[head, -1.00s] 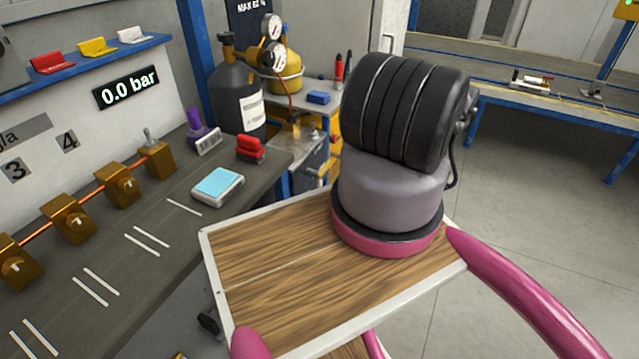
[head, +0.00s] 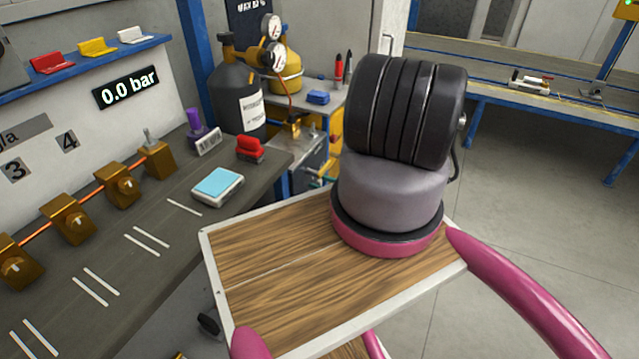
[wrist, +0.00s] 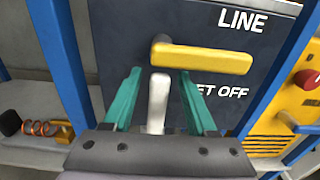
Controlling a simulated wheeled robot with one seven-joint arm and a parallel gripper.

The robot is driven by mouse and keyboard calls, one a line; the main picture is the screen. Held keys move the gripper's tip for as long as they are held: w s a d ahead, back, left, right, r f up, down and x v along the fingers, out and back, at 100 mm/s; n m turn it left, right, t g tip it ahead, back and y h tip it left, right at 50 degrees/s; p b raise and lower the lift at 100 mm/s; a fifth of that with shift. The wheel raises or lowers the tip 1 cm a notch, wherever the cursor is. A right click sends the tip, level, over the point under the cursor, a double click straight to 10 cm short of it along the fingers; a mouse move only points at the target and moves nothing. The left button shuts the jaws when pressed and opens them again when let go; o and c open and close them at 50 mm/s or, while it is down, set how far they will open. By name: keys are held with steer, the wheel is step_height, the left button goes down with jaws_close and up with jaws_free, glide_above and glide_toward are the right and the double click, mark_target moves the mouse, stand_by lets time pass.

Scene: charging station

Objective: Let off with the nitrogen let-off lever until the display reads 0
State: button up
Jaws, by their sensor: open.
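In the wrist view a pale grey lever (wrist: 158,102) hangs down beside the lettering "LET OFF" on a dark panel (wrist: 130,35). My gripper (wrist: 160,75) is open, with one green finger on each side of this lever. I cannot tell whether either finger touches it. A yellow lever (wrist: 203,58) lies sideways just above, under the word "LINE". In the head view the display (head: 126,87) reads 0.0 bar. My arm hides much of the area around the gripper there; only a bit of green shows beside it.
Blue uprights (wrist: 60,70) flank the panel, with a yellow box with a red button (wrist: 306,79) at the right. In the head view a dark gas cylinder (head: 238,95) with gauges stands behind the bench (head: 120,250). Open floor lies to the right.

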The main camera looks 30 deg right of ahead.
jaws_close()
stand_by(1.4)
